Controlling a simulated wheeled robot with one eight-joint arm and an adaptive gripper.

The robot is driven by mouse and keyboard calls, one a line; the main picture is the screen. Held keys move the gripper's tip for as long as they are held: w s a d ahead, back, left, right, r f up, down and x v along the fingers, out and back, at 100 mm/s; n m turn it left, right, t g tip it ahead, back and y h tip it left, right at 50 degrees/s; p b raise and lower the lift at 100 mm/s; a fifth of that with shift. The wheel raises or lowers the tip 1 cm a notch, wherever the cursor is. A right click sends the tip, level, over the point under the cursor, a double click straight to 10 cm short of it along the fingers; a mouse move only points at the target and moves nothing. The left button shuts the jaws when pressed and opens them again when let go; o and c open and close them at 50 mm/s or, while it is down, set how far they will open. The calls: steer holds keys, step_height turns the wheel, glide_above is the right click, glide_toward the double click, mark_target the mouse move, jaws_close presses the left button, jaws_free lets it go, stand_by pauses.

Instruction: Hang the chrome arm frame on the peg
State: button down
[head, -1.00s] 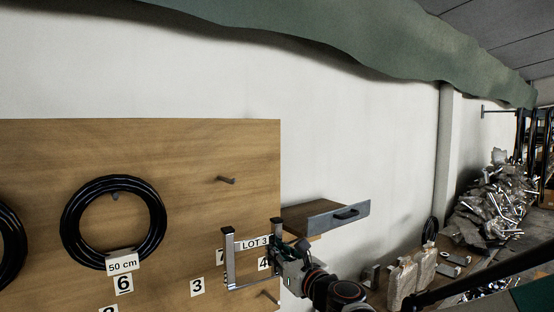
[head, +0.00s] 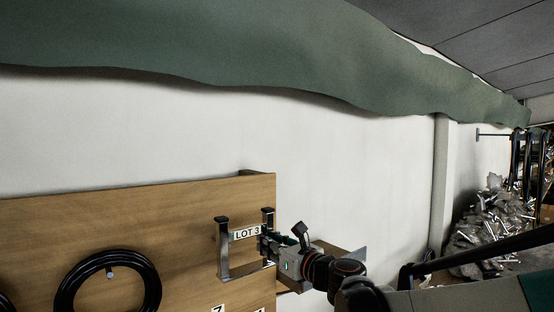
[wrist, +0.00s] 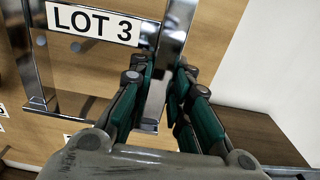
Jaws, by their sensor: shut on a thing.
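The chrome arm frame (head: 224,255) is a shiny U shape with two uprights, dark end pads and a LOT 3 label (head: 247,233). My gripper (head: 268,243) is shut on its right upright. The frame is held upright in front of the wooden board (head: 120,210), near its right edge. In the wrist view, the green finger pads of my gripper (wrist: 163,78) close around the chrome upright (wrist: 174,35), and the label (wrist: 92,23) is at upper left.
A black hose coil (head: 65,290) hangs on the board at lower left. A wooden shelf or drawer (wrist: 250,135) is at the right of the board, partly behind my arm. A scrap heap (head: 490,220) lies far right. White wall (head: 340,170) is clear above.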

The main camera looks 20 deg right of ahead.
steer(key=shift+w+a+f+b, duration=0.15)
steer(key=shift+a+b, duration=0.15)
steer(key=shift+a, duration=0.75)
steer(key=shift+w+a+f+b, duration=0.15)
steer(key=shift+a+b, duration=0.15)
steer(key=shift+a, duration=0.75)
steer(key=shift+w+a+f+b, duration=0.25)
steer(key=shift+w+f+b, duration=0.05)
steer(key=shift+w, duration=0.5)
steer(key=shift+w+a+f+b, duration=0.25)
steer(key=shift+w+f+b, duration=0.05)
steer(key=shift+w, duration=0.45)
steer(key=shift+w+a+f+b, duration=0.25)
steer(key=shift+w+f+b, duration=0.05)
steer(key=shift+w, duration=0.5)
steer(key=c, duration=1.4)
jaws_free()
